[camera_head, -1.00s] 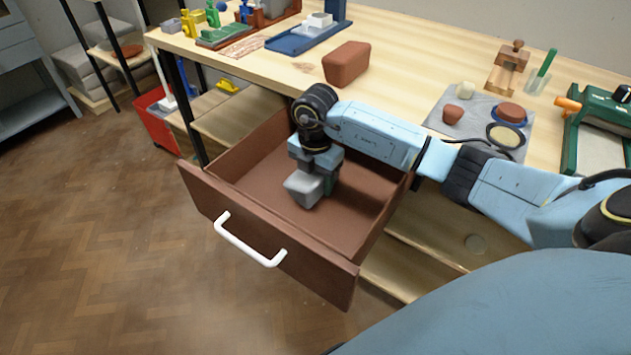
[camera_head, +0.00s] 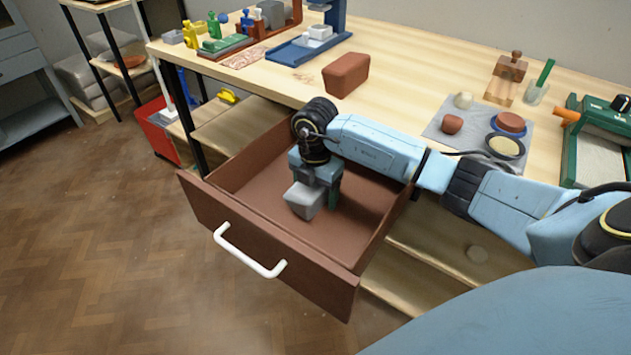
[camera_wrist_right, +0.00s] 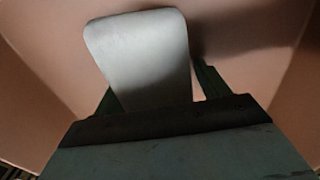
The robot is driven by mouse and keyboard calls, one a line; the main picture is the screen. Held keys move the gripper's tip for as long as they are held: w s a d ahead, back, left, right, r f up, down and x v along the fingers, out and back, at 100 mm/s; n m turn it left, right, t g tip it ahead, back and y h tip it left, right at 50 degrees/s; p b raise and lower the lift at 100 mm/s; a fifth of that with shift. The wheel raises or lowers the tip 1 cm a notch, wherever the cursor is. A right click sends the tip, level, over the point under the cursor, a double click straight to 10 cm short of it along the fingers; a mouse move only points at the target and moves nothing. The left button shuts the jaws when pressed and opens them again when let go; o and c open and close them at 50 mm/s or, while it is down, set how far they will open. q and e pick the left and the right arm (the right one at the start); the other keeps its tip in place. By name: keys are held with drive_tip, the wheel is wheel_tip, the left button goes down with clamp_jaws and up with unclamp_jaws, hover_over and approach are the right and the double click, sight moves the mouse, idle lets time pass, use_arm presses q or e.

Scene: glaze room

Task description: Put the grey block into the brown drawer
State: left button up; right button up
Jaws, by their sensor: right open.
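The brown drawer (camera_head: 232,235) is pulled out from under the wooden table, with a white handle on its front. The grey block (camera_head: 304,200) is inside the drawer, at or close to its floor. My right gripper (camera_head: 319,197) reaches down into the drawer at the block. In the right wrist view the pale grey block (camera_wrist_right: 140,55) sits between the two dark green fingers, which are open around it. The block's underside is hidden, so contact with the drawer floor cannot be told. My left gripper is not in view.
The table top (camera_head: 420,75) holds a reddish-brown block (camera_head: 346,75) behind the drawer. A grey mat (camera_head: 440,125) with small items lies at the right, beside a green-framed device (camera_head: 572,140). A red bin (camera_head: 158,135) stands left of the table. The floor at left is clear.

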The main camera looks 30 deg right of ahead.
drive_tip(key=shift+r, duration=0.4)
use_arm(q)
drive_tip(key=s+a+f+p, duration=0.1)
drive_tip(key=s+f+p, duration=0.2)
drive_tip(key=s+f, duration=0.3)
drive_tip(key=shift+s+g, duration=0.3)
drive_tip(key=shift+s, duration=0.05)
use_arm(e)
wheel_tip(320, 180, up, 12)
drive_tip(key=shift+f, duration=0.25)
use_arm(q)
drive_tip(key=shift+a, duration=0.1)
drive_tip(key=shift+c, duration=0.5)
